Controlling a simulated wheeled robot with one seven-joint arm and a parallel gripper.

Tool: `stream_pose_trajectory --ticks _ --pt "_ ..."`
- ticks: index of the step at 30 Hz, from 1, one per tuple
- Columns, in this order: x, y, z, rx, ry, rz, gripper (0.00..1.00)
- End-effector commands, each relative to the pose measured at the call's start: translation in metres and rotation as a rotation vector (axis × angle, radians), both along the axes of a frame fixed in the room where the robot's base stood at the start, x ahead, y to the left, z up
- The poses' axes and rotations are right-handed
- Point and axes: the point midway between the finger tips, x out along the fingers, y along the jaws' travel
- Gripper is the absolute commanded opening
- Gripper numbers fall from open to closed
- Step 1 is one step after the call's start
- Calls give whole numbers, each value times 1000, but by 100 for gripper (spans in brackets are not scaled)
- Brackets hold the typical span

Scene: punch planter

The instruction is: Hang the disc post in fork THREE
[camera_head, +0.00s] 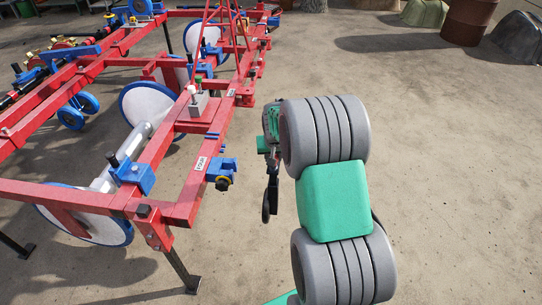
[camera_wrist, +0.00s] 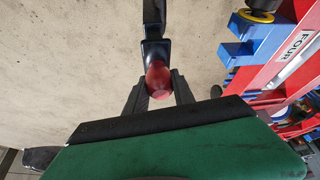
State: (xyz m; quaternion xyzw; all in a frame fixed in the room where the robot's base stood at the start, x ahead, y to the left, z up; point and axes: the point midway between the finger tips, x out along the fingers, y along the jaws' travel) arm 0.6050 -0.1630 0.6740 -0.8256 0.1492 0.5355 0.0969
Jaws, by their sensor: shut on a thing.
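My gripper (camera_wrist: 159,84) is shut on the red rounded end of a dark post (camera_wrist: 153,28) in the wrist view; I take this to be the disc post. In the head view the dark post (camera_head: 271,190) hangs down below my gripper, to the right of the red frame and apart from it. A blue fork bracket (camera_head: 222,168) with a yellow and black round end sits on the frame to the left of the post. It also shows in the wrist view (camera_wrist: 247,40), beside a label reading FOUR (camera_wrist: 297,44). I cannot read a THREE label in either view.
The red planter frame (camera_head: 185,205) fills the left, with large blue-rimmed discs (camera_head: 148,103) and more blue brackets (camera_head: 131,174). A red-brown barrel (camera_head: 466,22) and rocks stand at the back right. The ground between the frame and my arm is clear.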

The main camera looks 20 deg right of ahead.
Motion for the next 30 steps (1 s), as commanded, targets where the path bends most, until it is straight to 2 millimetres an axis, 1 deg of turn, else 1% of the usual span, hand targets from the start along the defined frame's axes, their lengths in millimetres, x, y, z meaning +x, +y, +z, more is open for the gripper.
stream_pose_trajectory --ticks 1,8,30 --pt "3 -1 5 -3 -11 -1 0" --pt "2 -2 7 -3 -10 -1 0" --pt "-16 -32 7 -4 -10 -2 0"
